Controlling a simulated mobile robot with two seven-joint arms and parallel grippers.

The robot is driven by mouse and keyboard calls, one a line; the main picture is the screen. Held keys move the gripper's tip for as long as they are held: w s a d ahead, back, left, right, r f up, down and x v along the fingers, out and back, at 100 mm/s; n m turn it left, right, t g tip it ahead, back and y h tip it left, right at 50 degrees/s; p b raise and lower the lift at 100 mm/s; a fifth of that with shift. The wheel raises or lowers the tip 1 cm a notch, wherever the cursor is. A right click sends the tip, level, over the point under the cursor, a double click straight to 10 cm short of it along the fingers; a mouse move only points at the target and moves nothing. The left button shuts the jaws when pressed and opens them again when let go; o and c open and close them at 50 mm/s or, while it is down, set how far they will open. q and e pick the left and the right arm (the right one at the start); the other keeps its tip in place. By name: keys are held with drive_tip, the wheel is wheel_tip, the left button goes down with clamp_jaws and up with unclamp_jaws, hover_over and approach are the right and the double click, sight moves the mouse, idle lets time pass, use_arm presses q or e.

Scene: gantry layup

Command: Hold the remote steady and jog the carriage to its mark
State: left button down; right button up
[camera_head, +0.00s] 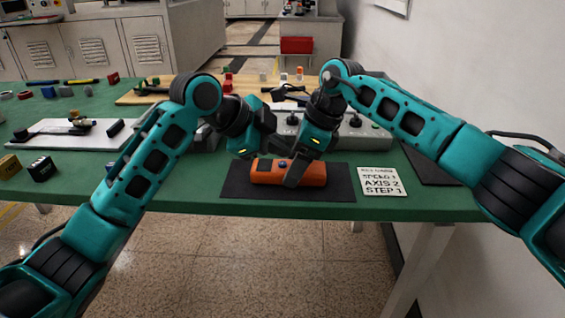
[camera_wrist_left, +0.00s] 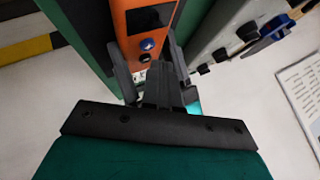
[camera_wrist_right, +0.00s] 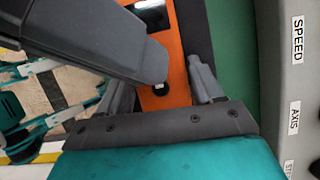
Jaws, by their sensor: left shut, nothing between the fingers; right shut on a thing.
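The orange remote (camera_head: 302,173) lies on a black mat (camera_head: 235,185) near the front edge of the green table. Its dark screen and blue button (camera_wrist_left: 147,44) show in the left wrist view, with a black button below. My right gripper (camera_head: 296,170) is shut on the remote; its fingers sit either side of the body in the right wrist view. My left gripper (camera_wrist_left: 158,80) is shut and empty, close above the remote's button end. Whether its tip touches a button I cannot tell. I cannot pick out the carriage or its mark with certainty.
A card (camera_head: 380,182) reading AXIS 2, STEP 1 lies right of the mat. A grey control box (camera_head: 368,134) with knobs stands behind the remote, labelled SPEED and AXIS. A white board (camera_head: 60,138) and small blocks are at left. A wall bounds the right.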

use_arm(q)
drive_tip(key=shift+f, duration=0.1)
drive_tip(key=shift+f, duration=0.3)
drive_tip(key=shift+f, duration=0.45)
idle(0.7)
use_arm(e)
drive_tip(key=shift+r, duration=0.1)
use_arm(q)
drive_tip(key=shift+r, duration=0.85)
wheel_tip(320, 180, up, 5)
idle(0.4)
idle(1.5)
